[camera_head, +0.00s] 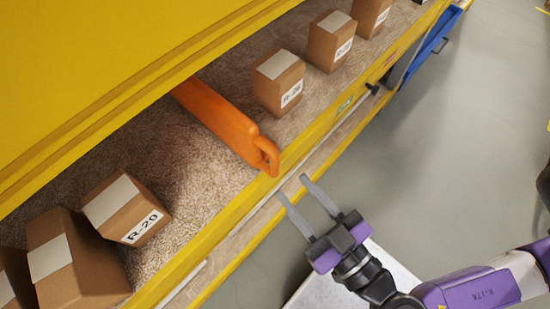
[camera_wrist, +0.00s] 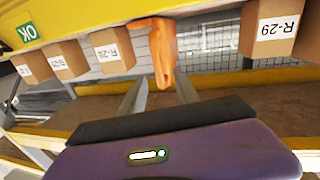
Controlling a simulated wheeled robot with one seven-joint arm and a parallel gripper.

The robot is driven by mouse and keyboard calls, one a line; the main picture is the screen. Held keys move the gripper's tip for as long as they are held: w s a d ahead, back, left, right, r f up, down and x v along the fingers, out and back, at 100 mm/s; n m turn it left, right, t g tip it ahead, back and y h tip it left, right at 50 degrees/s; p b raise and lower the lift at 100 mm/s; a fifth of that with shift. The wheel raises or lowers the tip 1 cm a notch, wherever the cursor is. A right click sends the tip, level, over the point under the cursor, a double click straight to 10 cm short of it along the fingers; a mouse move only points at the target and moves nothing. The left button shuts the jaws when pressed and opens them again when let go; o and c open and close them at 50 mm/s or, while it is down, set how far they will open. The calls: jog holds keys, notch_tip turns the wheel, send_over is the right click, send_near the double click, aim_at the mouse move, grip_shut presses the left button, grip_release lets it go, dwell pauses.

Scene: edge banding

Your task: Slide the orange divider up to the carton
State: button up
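The orange divider (camera_head: 222,122) lies across the carpeted shelf, its looped handle end at the yellow front edge. One carton (camera_head: 278,84) stands close to its right with a small gap. My gripper (camera_head: 292,187) is open and empty, just outside the shelf edge and short of the handle. In the wrist view the divider (camera_wrist: 162,55) shows ahead, roughly in line with the gap between my fingers (camera_wrist: 160,92), not touching them.
More cartons stand along the shelf at upper right (camera_head: 330,40) and lower left (camera_head: 72,262). The yellow front rail (camera_head: 232,213) edges the shelf, and a yellow panel (camera_head: 90,70) overhangs it. A blue bin (camera_head: 428,48) sits at the far end. The grey floor (camera_head: 450,150) at right is clear.

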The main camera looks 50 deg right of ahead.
aim_at(277, 167)
jog(key=shift+m, duration=0.3)
jog(key=w, duration=0.2)
jog(key=w+d+p, duration=0.1)
jog(key=w, duration=0.4)
jog(key=shift+w+d+p, duration=0.35)
jog(key=shift+d+p, duration=0.05)
grip_shut()
dwell(0.9)
